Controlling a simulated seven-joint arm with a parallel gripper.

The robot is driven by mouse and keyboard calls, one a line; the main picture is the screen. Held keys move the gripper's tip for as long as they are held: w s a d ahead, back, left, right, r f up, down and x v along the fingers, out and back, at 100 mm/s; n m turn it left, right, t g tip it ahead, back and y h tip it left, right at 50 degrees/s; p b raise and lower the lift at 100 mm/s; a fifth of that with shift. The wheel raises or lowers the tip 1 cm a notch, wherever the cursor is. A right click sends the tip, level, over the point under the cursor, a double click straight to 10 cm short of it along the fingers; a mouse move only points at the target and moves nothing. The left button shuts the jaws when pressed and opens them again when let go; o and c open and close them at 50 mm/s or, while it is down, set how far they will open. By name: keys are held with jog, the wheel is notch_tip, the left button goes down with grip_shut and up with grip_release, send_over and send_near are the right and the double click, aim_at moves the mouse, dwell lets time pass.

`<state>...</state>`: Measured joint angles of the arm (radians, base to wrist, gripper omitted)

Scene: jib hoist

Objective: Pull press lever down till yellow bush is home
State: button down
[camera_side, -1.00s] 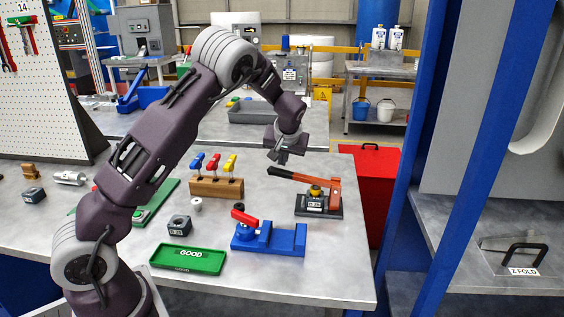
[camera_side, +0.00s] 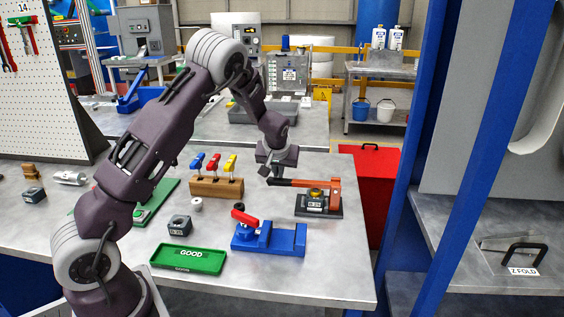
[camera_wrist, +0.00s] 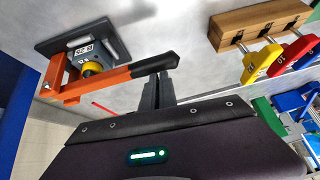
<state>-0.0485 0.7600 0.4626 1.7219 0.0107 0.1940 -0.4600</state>
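The press (camera_side: 318,205) stands on a dark base at the right of the bench, with a grey block marked with a label. Its orange lever (camera_side: 305,183) has a black grip and lies nearly level, the grip end to the left. The yellow bush (camera_side: 316,191) sits at the top of the block under the lever; in the wrist view the bush (camera_wrist: 92,66) is partly covered by the lever. How deep it sits cannot be told. My gripper (camera_side: 268,173) is at the lever's black grip (camera_wrist: 157,64), from above, apparently touching it. Its fingers (camera_wrist: 158,76) look closed together, with nothing between them.
A wooden block (camera_side: 216,188) with red, blue and yellow-handled tools stands left of the press. A blue fixture (camera_side: 270,240) with a red handle and a green GOOD tray (camera_side: 182,260) are nearer the front. A red cabinet (camera_side: 375,190) stands beyond the bench's right edge.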

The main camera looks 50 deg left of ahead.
jog(key=shift+s+f, duration=0.3)
jog(key=shift+f, duration=0.05)
jog(key=r, duration=0.3)
jog(key=w+r, duration=0.1)
jog(key=shift+a+r, duration=0.25)
jog(key=shift+a, duration=0.05)
jog(key=s+d+r+m+t+h, duration=0.1)
jog(key=s+d+r+m+h, duration=0.2)
jog(key=s+d+r, duration=1.2)
jog(key=s+d+m, duration=0.2)
jog(key=s+d, duration=0.1)
jog(key=s, duration=0.3)
jog(key=s+d+m+h, duration=0.1)
jog(key=s+d+m, duration=0.1)
jog(key=s+d, duration=0.2)
jog(key=s+d+f+m+h, duration=0.1)
jog(key=s+d, duration=0.2)
jog(key=s, duration=0.7)
jog(key=shift+s+d+m, duration=0.15)
jog(key=shift+d+m, duration=0.2)
jog(key=shift+m, duration=0.05)
